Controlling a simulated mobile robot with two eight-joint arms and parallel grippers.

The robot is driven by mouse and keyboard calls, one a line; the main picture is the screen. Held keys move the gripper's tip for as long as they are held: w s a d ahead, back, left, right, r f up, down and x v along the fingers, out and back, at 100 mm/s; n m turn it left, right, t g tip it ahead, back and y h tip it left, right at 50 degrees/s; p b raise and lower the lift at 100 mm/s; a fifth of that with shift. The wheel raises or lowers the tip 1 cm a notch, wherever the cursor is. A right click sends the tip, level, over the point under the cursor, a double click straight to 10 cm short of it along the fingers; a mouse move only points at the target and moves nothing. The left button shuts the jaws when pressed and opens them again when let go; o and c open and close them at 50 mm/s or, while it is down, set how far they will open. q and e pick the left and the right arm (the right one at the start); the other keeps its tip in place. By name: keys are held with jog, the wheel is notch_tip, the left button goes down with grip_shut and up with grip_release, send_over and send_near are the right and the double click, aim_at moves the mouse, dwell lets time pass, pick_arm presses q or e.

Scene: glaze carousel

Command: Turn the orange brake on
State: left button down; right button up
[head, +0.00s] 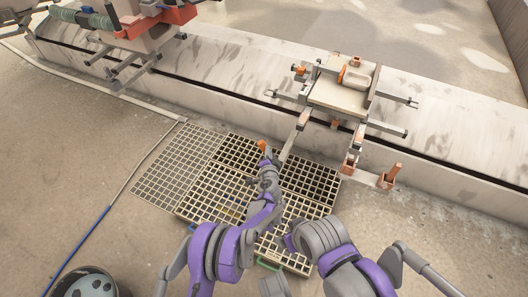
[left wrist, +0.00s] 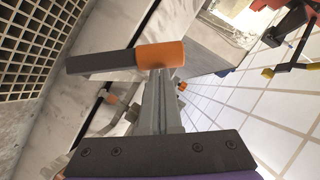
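The orange brake (head: 263,145) shows in the head view as a small orange grip just beyond my left gripper (head: 266,158). In the left wrist view the brake (left wrist: 160,54) is an orange cylinder on the end of a dark grey bar that runs left. My left gripper (left wrist: 158,76) has its two grey fingers close together, with nothing visible between them. Its fingertips are at the lower side of the orange grip and seem to touch it. My right arm is at the lower right of the head view, and its fingers do not show.
A floor grating (head: 160,165) lies under my left arm. A stone ledge (head: 245,80) runs behind it, carrying a bracketed fixture (head: 340,95) with orange parts. A second fixture (head: 140,35) stands at upper left. A dark bucket (head: 90,283) and blue hose (head: 85,240) are at lower left.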

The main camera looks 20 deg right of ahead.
pick_arm(q)
jog(key=shift+w+a+f, duration=0.55)
jog(key=shift+w+a, duration=0.25)
jog(key=shift+w, duration=0.05)
jog(key=shift+w+f+b, duration=0.1)
jog(key=shift+b, duration=0.2)
pick_arm(e)
jog(key=shift+w+a+f, duration=0.15)
jog(key=shift+w+a, duration=0.05)
jog(key=shift+w, duration=0.05)
pick_arm(q)
jog(key=p+v, duration=0.2)
jog(key=v, duration=0.9)
pick_arm(e)
jog(key=v, duration=0.2)
jog(key=shift+w+r, duration=0.15)
jog(key=shift+r, duration=0.2)
pick_arm(q)
jog(key=shift+d, duration=0.1)
